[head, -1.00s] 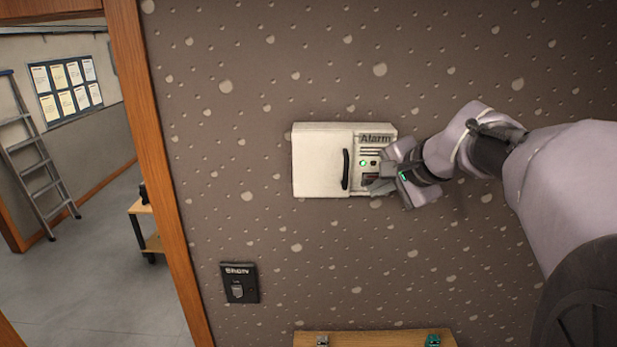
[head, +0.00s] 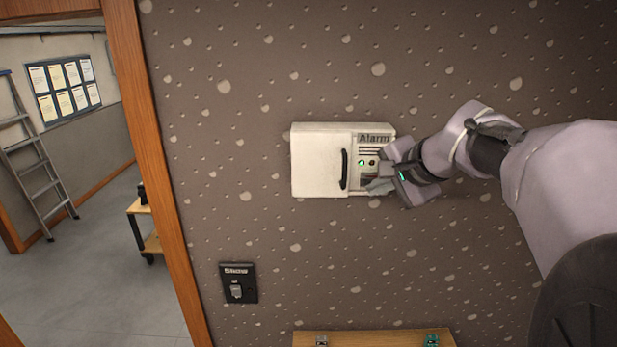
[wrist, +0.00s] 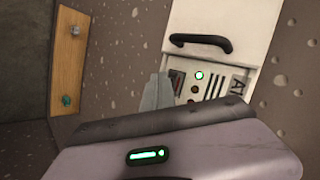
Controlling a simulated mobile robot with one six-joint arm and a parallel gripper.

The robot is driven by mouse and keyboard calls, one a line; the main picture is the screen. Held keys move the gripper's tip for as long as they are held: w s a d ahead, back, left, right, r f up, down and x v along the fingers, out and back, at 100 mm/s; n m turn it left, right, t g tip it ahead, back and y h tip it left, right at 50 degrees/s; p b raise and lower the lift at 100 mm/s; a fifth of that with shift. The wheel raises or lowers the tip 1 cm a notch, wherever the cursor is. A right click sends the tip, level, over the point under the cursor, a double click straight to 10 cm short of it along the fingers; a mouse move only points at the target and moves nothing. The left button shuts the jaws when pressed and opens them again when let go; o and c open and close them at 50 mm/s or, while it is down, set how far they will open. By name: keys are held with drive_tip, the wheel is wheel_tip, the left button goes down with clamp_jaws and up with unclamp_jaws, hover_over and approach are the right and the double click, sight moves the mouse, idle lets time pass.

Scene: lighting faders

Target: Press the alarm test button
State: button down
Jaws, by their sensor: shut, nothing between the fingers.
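The white alarm box (head: 318,160) is mounted on the wall, with a closed door and black handle on its left. Its right-hand panel carries the "Alarm" label (head: 374,138), a lit green light (head: 361,162) and a small dark round button (head: 372,162). In the wrist view the green light (wrist: 199,75) and the dark round spot beside it (wrist: 194,89) both show. My gripper (head: 379,187) is shut and empty at the lower part of this panel. Its grey fingers (wrist: 156,95) partly cover a dark reddish slot (wrist: 177,80). I cannot tell whether the fingertips touch the panel.
A black switch plate (head: 238,283) labelled "Show" is on the wall below left. A wooden shelf or board (head: 375,338) with small fittings is at the bottom. A wooden door frame (head: 157,170) stands at the left. The wall around the box is clear.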

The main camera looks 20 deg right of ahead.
drive_tip(key=shift+w, duration=0.15)
idle(0.4)
drive_tip(key=shift+w+d, duration=0.15)
drive_tip(key=shift+w, duration=0.15)
drive_tip(key=shift+w, duration=0.3)
idle(0.7)
drive_tip(key=shift+s, duration=0.2)
drive_tip(key=shift+s+b, duration=0.45)
drive_tip(key=shift+s, duration=0.1)
